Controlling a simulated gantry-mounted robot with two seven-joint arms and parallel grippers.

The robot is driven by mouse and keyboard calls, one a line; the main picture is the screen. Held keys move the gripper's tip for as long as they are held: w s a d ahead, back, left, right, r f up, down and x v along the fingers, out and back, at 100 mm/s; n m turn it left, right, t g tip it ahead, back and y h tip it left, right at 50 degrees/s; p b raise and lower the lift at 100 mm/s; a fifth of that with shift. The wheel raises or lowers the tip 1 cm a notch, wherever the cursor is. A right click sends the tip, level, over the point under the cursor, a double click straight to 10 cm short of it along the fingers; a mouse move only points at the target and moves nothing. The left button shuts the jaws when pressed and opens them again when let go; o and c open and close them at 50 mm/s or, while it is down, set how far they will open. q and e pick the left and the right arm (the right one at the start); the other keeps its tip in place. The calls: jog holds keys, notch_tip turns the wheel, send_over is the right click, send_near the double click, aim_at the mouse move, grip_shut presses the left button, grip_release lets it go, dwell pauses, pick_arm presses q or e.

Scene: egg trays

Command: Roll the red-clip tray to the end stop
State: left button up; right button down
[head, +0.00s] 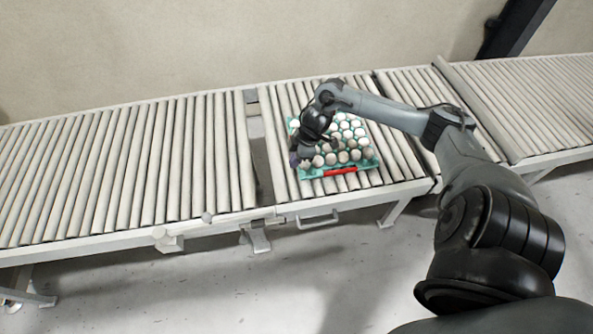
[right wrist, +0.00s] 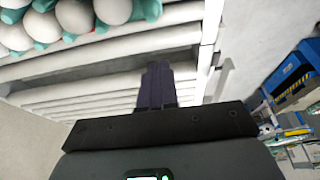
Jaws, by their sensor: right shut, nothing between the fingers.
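The green egg tray (head: 366,163) sits on the roller conveyor, filled with white and brownish eggs, with a red clip (head: 341,171) on its near edge. My right gripper (head: 294,160) is at the tray's left side, low by the near left corner, and part of the tray is hidden behind it. In the right wrist view, its dark fingers (right wrist: 156,85) are together with nothing between them. That view shows the tray's green edge (right wrist: 150,10) and several eggs at the top left, apart from the fingertips. I cannot tell whether the gripper touches the tray. My left gripper is not in view.
The roller conveyor (head: 400,157) continues right past a seam to another section (head: 520,100). A gap (head: 257,150) separates the tray's section from the left rollers (head: 110,170), which are empty. A handle (head: 318,220) hangs below the near rail. Rollers right of the tray are clear.

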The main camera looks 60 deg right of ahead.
aim_at(283, 183)
jog(key=b+x, duration=0.1)
jog(key=x, duration=0.9)
jog(key=shift+b, duration=0.4)
jog(key=s+d, duration=0.2)
jog(key=s, duration=0.1)
jog(key=shift+d+r+p, duration=0.2)
jog(key=shift+d+p, duration=0.05)
jog(key=shift+p, duration=0.05)
jog(key=shift+s, duration=0.1)
jog(key=shift+d, duration=0.1)
